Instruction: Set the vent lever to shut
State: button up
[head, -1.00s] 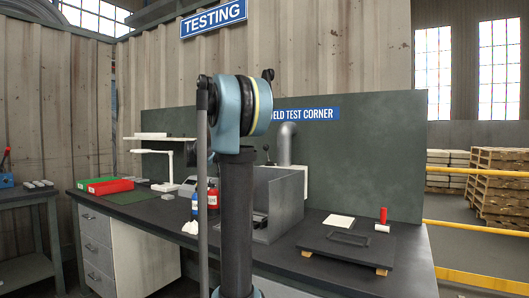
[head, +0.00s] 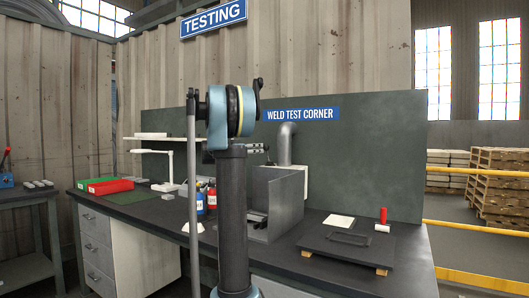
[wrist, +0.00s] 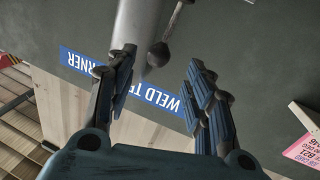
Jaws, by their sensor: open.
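The vent lever shows in the wrist view as a thin rod with a dark ball knob (wrist: 158,53), beside the grey vent pipe (wrist: 138,28). My gripper (wrist: 160,72) is open and empty. Its two fingers lie left and right of the knob in the picture; I cannot tell how far the knob is beyond the tips. In the head view the vent pipe (head: 285,145) bends down behind the metal booth (head: 277,200). My gripper (head: 257,148) is small there, left of the pipe, and I cannot make out the lever.
A dark panel (head: 380,160) stands behind the bench. My arm hides part of the bench's middle.

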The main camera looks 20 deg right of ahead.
aim_at(266, 150)
jog(key=x, duration=0.8)
jog(key=shift+w+d, duration=0.1)
grip_shut()
